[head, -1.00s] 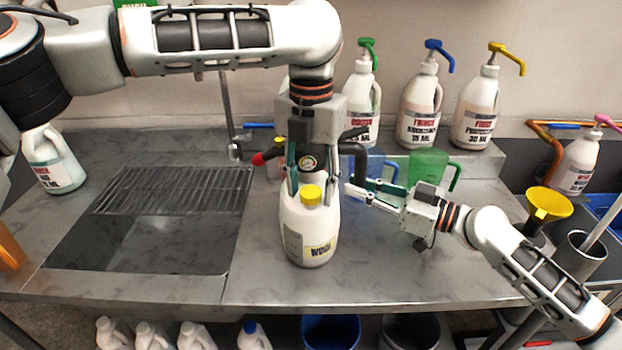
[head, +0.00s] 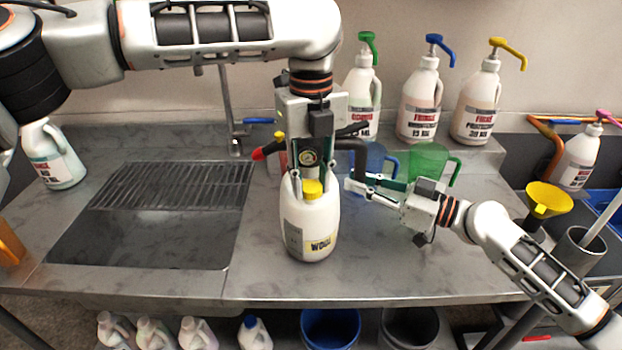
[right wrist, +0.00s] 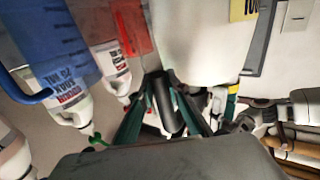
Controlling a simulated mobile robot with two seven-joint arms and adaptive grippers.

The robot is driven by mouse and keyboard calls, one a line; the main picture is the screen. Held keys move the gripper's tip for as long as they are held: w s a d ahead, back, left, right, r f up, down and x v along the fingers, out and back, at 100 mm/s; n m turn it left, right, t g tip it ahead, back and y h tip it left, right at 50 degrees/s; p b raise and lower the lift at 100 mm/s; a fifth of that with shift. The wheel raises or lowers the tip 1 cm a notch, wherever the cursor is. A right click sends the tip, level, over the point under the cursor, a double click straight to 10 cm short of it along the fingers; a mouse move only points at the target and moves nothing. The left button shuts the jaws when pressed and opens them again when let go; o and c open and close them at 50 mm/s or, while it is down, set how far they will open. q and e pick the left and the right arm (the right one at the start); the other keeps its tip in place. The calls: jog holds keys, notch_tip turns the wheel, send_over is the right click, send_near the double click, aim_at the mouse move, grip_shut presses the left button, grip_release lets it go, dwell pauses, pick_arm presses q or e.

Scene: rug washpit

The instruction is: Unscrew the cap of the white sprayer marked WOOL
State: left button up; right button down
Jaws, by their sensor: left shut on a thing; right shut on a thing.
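The white sprayer (head: 312,225) marked WOOL stands upright on the grey counter (head: 400,270). Its yellow cap (head: 313,188) faces up. My left gripper (head: 311,186) reaches down from above with its fingers on both sides of the cap, shut on it. My right gripper (head: 356,184) comes in from the right and is shut on the sprayer's black curved handle (head: 361,160). The right wrist view shows the dark handle (right wrist: 168,105) between the green fingers, with the white sprayer body (right wrist: 200,45) above. The left gripper hides part of the sprayer's top.
A sink with a rack (head: 170,190) is on the left, with a white bottle (head: 52,155) beyond it. Blue (head: 374,165) and green (head: 428,163) jugs stand behind my right gripper. Pump bottles (head: 420,100) line the back ledge. A yellow funnel (head: 548,201) is at right. The front counter is clear.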

pick_arm(q)
jog(key=shift+n, duration=0.7)
jog(key=o, duration=1.2)
jog(key=shift+r, duration=2.25)
jog(key=shift+c, duration=0.2)
jog(key=m, duration=0.1)
jog(key=r+m, duration=0.1)
jog(key=m, duration=0.2)
jog(key=shift+r+m, duration=0.4)
jog(key=m, duration=0.1)
jog(key=r+m, duration=0.1)
jog(key=m, duration=0.3)
jog(key=shift+r, duration=0.3)
jog(key=shift+m, duration=0.3)
jog(key=shift+f, duration=3.95)
